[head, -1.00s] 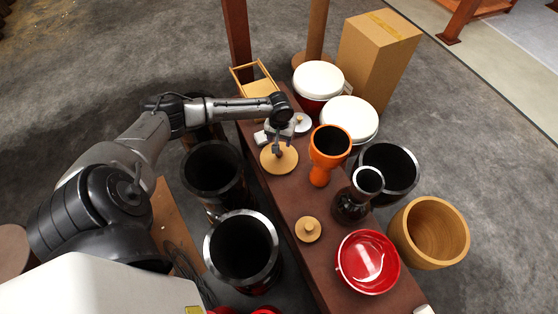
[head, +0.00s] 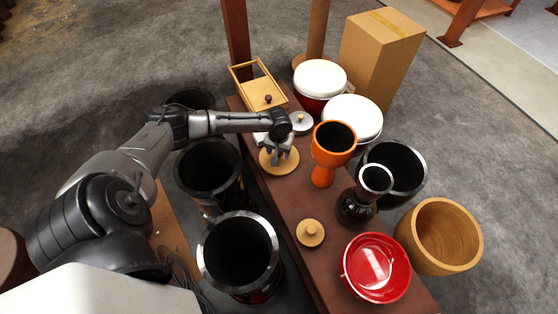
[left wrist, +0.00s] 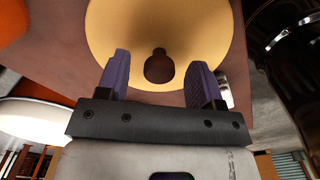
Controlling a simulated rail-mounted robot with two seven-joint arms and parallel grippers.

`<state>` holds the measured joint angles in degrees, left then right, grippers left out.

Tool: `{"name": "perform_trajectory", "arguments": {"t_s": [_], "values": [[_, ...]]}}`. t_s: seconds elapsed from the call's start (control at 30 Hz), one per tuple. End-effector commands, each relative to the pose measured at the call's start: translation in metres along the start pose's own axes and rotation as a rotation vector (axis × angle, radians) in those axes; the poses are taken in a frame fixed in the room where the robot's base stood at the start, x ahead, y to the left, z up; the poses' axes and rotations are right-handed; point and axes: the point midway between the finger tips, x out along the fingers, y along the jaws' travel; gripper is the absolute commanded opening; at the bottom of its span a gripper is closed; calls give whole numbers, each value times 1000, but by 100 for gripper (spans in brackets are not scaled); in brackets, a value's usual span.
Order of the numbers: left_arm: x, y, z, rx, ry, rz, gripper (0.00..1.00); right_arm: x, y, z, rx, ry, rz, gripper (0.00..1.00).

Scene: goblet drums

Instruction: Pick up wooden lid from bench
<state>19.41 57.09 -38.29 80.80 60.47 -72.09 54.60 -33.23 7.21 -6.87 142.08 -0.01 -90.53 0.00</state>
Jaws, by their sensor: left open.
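A round, flat wooden lid (head: 267,167) lies on the dark red-brown bench (head: 290,196), partly hidden by my left gripper (head: 279,155) just over it. In the left wrist view the lid (left wrist: 205,28) fills the top centre, with a dark-looking knob (left wrist: 159,68) in its middle. The fingers of my left gripper (left wrist: 160,66) are open, one on each side of the knob, with gaps showing. A smaller wooden lid with a knob (head: 310,231) lies nearer on the bench. My right gripper is out of view.
An orange goblet drum (head: 323,174) and a dark goblet drum (head: 352,207) stand right of the lid. A grey lid (head: 302,124) and a wooden tray (head: 262,93) sit behind it. A red bowl (head: 375,267) is at the near end. Dark drums (head: 208,170) stand left of the bench.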

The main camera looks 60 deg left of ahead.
Motion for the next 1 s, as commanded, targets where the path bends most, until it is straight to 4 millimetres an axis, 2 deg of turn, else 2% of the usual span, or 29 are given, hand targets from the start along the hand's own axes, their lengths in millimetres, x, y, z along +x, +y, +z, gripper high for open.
{"name": "perform_trajectory", "arguments": {"t_s": [0.07,0.3,0.9,1.0], "values": [[8,0,0,0,1,0,61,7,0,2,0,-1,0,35],[7,0,0,1,1,1,61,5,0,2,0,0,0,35],[7,0,0,0,1,0,4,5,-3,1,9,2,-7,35],[7,0,0,0,1,0,4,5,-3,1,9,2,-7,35]]}}
